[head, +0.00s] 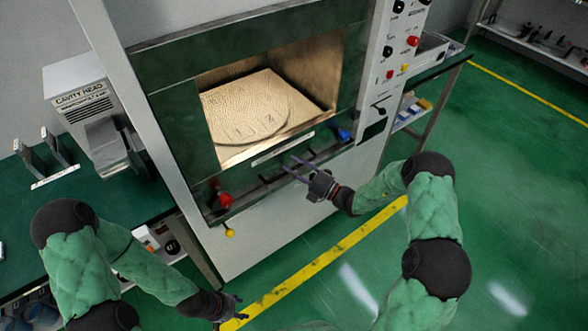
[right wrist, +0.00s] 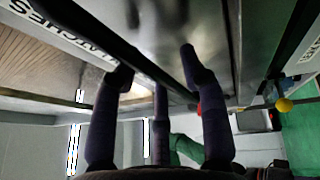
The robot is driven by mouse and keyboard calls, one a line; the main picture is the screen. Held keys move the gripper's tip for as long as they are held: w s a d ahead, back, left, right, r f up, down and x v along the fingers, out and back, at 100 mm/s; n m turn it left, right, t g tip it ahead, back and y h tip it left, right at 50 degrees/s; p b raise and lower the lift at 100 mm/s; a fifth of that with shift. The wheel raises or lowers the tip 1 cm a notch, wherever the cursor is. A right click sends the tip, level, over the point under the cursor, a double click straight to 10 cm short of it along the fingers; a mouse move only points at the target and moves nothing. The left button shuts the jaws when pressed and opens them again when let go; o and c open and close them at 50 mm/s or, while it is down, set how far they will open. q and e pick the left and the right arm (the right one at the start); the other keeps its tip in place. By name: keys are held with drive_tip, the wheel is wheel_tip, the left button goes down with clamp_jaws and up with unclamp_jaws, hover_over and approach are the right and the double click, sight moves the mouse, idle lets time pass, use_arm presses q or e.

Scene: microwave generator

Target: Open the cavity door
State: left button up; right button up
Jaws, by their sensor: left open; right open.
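The cavity door (head: 178,125) is a dark green panel with a large window onto a lit cavity with a round plate; it looks shut. A dark handle bar (head: 248,191) runs along its lower edge, below a white label strip. My right gripper (head: 291,165) is open at the middle of this bar. In the right wrist view its fingers (right wrist: 158,85) lie on both sides of the dark bar (right wrist: 95,38); whether they touch it I cannot tell. My left gripper (head: 232,309) hangs low at the front, away from the machine. Its finger gap is hard to see.
A red knob (head: 225,199) and a blue knob (head: 344,134) flank the handle. A yellow knob (head: 230,232) sits below the red one. A control panel (head: 395,55) stands right of the door. A green bench (head: 90,210) is at left. The floor in front is clear.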

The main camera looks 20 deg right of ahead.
clamp_jaws()
drive_tip(key=p, duration=3.4)
approach(276, 43)
drive_tip(key=x, duration=0.5)
drive_tip(key=shift+w+r, duration=0.1)
drive_tip(key=shift+b, duration=0.3)
unclamp_jaws()
